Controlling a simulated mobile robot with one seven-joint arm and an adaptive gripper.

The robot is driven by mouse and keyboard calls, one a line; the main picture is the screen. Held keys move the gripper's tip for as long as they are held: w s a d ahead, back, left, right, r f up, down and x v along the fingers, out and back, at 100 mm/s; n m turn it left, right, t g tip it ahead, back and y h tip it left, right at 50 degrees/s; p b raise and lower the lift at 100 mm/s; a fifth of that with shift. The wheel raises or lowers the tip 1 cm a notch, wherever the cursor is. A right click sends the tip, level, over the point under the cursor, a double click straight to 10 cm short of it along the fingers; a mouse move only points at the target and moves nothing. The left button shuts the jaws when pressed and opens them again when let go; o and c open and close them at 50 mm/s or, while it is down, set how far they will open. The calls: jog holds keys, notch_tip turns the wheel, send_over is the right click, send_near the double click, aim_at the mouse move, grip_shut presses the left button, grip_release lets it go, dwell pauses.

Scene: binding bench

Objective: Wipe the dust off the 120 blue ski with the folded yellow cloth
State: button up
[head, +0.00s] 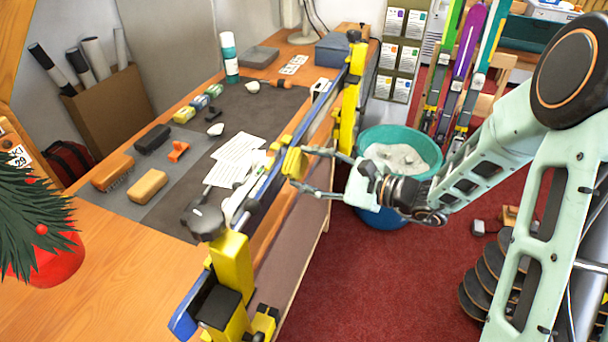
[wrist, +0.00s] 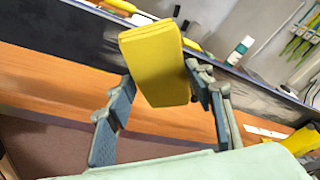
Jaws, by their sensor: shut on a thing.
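The blue ski (head: 272,192) is held along the front edge of the bench in yellow vises, with its blue tip at the near end. In the wrist view the ski (wrist: 50,38) crosses as a long dark band with greyish, dusty-looking patches. My gripper (head: 297,168) is shut on the folded yellow cloth (head: 291,161), about midway along the ski. In the wrist view the cloth (wrist: 157,65) is a thick yellow pad between the two fingers, its far end overlapping the ski. I cannot tell whether it touches the ski. The number 120 is not readable.
A near yellow vise (head: 232,262) and a far one (head: 346,115) stand up beside the ski. The bench (head: 120,240) holds papers, brushes, small blocks and a bottle (head: 229,58). A teal bin (head: 375,140) stands behind my gripper; red floor is open in front.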

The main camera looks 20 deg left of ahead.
aim_at(323, 113)
jog(key=shift+w+d+r+b, duration=0.2)
jog(key=shift+w+b, duration=0.45)
jog(key=shift+w, duration=3.2)
jog(key=shift+w+d+f+b, duration=0.25)
jog(key=shift+w+b, duration=0.35)
jog(key=shift+w, duration=3.25)
jog(key=shift+w+d+r+b, duration=0.25)
jog(key=shift+w+b, duration=0.4)
jog(key=shift+w, duration=3.2)
jog(key=shift+s+a+f+b, duration=0.1)
jog(key=shift+s+a+b, duration=0.2)
jog(key=shift+s+b, duration=2.7)
jog(key=shift+s+a+b, duration=0.3)
jog(key=shift+s+b, duration=0.05)
jog(key=shift+s, duration=5.3)
jog(key=shift+s+a+f+b, duration=0.1)
jog(key=shift+s+a+b, duration=0.2)
jog(key=shift+s+b, duration=2.7)
